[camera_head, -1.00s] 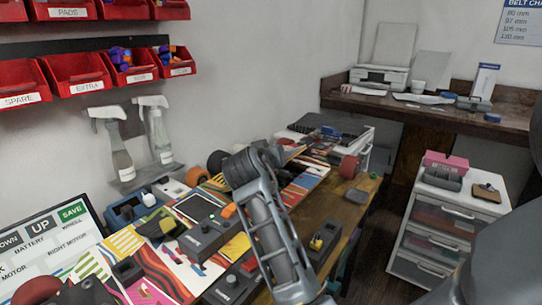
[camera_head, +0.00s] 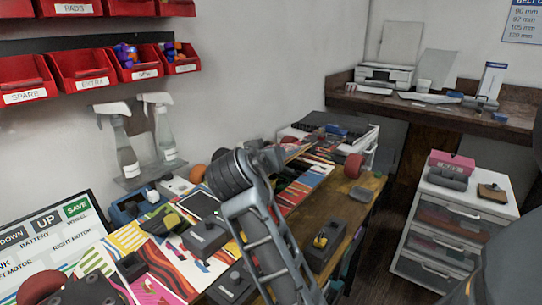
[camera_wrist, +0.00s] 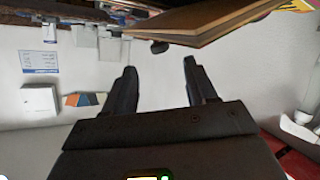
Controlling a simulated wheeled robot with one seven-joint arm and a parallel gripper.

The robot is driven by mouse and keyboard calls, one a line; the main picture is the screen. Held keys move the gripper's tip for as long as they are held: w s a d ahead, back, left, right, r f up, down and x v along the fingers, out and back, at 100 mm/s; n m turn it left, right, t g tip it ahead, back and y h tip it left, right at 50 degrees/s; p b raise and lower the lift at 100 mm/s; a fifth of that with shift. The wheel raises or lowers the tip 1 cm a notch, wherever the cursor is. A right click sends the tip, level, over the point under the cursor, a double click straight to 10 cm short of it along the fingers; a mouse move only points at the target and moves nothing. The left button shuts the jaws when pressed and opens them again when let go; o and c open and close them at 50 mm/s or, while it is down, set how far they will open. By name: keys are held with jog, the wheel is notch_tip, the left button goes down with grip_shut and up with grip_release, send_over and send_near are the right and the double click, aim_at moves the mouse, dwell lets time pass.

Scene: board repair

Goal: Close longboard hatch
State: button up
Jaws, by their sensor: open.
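The longboard (camera_head: 300,186), with a colourful striped deck, lies lengthwise along the wooden bench in the head view. A dark, light-rimmed rectangle (camera_head: 199,205) shows on it left of my arm; I cannot tell whether it is the hatch or its opening. My arm crosses in front of the deck and hides its middle. In the wrist view my gripper (camera_wrist: 160,78) is open, with two dark fingers apart and nothing between them. A brown panel (camera_wrist: 200,22) with a pale edge shows beyond the fingertips; I cannot tell what it belongs to.
Dark boxes with knobs (camera_head: 323,243) stand on the bench around the board.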

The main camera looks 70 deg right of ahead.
jog(key=shift+r, duration=0.1)
jog(key=shift+c, duration=0.8)
jog(key=d+r+m+g+y+p, duration=0.1)
jog(key=d+r+m+p, duration=0.1)
jog(key=d+r+m+g+y+p, duration=0.2)
jog(key=d+r, duration=0.1)
jog(key=w+d+r+m+g+y+p, duration=0.1)
jog(key=d+r+m+g+p, duration=0.1)
jog(key=d+r, duration=0.1)
jog(key=shift+d+r, duration=0.1)
jog(key=shift+d, duration=0.1)
grip_shut()
jog(key=w+a+r+m+y+p, duration=0.2)
jog(key=w+r+y+p, duration=0.2)
jog(key=w+r+y, duration=0.25)
jog(key=shift+y, duration=0.35)
jog(key=p+x, duration=0.1)
jog(key=x, duration=0.3)
jog(key=a+p+x, duration=0.1)
jog(key=x, duration=0.4)
jog(key=s+x, duration=0.1)
jog(key=x, duration=0.3)
jog(key=shift+s+a+f+p, duration=0.2)
jog(key=shift+f+p, duration=0.1)
jog(key=shift+p, duration=0.1)
jog(key=shift+s+f, duration=0.2)
jog(key=shift+f, duration=0.25)
